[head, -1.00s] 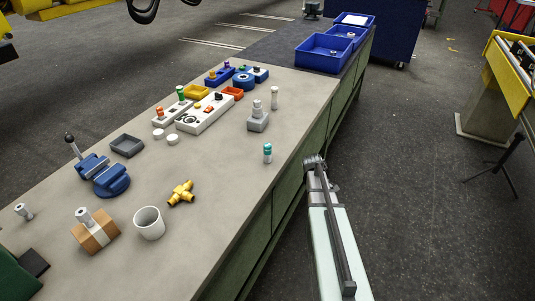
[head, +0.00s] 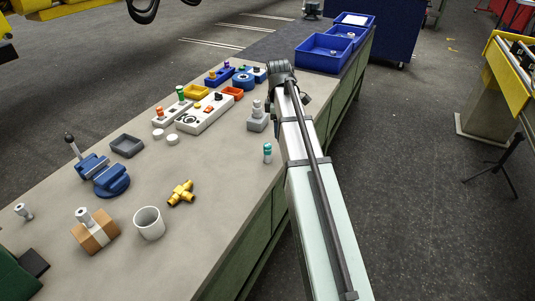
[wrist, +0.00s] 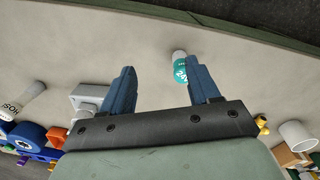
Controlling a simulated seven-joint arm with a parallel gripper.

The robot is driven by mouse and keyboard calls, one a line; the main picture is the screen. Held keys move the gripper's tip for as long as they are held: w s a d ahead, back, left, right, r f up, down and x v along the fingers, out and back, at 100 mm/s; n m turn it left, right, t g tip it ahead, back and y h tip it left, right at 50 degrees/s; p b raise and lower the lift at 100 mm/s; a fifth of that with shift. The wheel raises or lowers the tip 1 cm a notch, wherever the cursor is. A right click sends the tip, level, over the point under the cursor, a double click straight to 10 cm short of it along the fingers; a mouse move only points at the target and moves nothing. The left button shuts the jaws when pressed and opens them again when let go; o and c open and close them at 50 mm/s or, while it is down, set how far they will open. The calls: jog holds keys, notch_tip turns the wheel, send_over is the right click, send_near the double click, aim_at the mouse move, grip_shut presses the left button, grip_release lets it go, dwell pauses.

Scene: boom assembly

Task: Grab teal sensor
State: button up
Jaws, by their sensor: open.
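The teal sensor (head: 267,152) is a small upright cylinder with a teal body and a pale top, standing on the bench near its right edge. In the wrist view the teal sensor (wrist: 181,68) shows beside the inner side of the right finger, which covers part of it. My gripper (wrist: 162,88) is open, with its two blue fingers spread and nothing held between them. In the head view the dark end of my arm is over the bench's right edge, beyond the sensor; the fingers cannot be made out there.
A grey block with a fitting (head: 257,119) stands beyond the sensor. A brass cross fitting (head: 181,193) and a white cup (head: 149,223) are nearer. A white control box (head: 205,114) lies to the left. Blue bins (head: 325,53) stand at the far end. Bench around the sensor is clear.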

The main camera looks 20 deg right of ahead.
notch_tip(320, 180, up, 3)
jog(key=n, duration=0.1)
send_over(267, 153)
jog(key=w+d, duration=0.1)
jog(key=w, duration=0.1)
jog(key=shift+s+y, duration=0.1)
jog(key=shift+y, duration=0.2)
notch_tip(267, 153, down, 8)
jog(key=shift+f, duration=0.15)
jog(key=shift+s+a+f, duration=0.1)
jog(key=shift+f, duration=1.25)
jog(key=shift+s+a+f, duration=0.1)
jog(key=shift+f, duration=1.2)
jog(key=shift+c, duration=0.2)
grip_shut()
